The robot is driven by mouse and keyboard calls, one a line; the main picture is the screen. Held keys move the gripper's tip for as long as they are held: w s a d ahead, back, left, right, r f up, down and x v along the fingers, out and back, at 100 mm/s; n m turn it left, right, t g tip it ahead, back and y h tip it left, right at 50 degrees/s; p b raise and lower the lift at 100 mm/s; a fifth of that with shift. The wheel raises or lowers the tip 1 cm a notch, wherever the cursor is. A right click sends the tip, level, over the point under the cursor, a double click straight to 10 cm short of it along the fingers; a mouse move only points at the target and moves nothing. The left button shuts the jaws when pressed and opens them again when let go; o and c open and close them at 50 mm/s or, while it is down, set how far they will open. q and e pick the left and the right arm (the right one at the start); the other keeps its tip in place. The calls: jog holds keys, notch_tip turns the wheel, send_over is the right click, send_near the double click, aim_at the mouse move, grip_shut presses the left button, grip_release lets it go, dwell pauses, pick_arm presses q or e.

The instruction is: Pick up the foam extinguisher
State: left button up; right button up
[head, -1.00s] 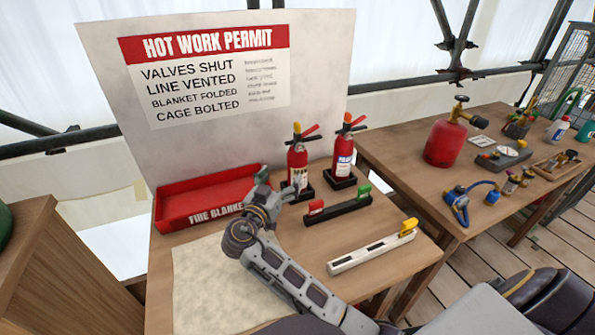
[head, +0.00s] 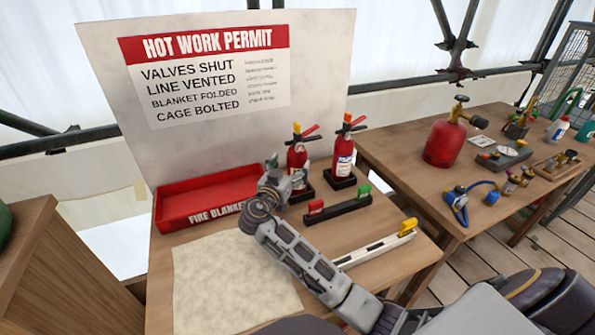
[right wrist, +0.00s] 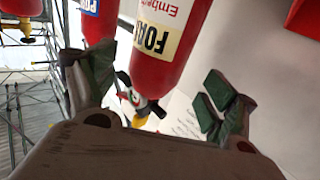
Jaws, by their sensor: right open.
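The foam extinguisher (head: 297,157) is a red cylinder with a black and red handle, standing upright in a dark base on the wooden table. In the right wrist view the foam extinguisher (right wrist: 168,45) shows a cream label reading "FOA" and a small gauge. My right gripper (head: 290,182) is in front of its lower body and hides part of it. In the wrist view my right gripper's fingers (right wrist: 152,90) are spread apart, with the extinguisher ahead of the gap. I cannot tell whether they touch it. My left gripper is not in view.
A second red extinguisher (head: 343,160) with a blue label stands close to the right. A red fire blanket tray (head: 185,215) lies to the left. A black rack (head: 338,209) and a white rail (head: 375,250) lie nearer. The permit board (head: 310,80) stands behind.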

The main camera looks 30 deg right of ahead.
jog(key=shift+x, duration=2.6)
jog(key=shift+s+d, duration=0.1)
jog(key=shift+s, duration=0.05)
grip_shut()
jog(key=shift+r, duration=0.15)
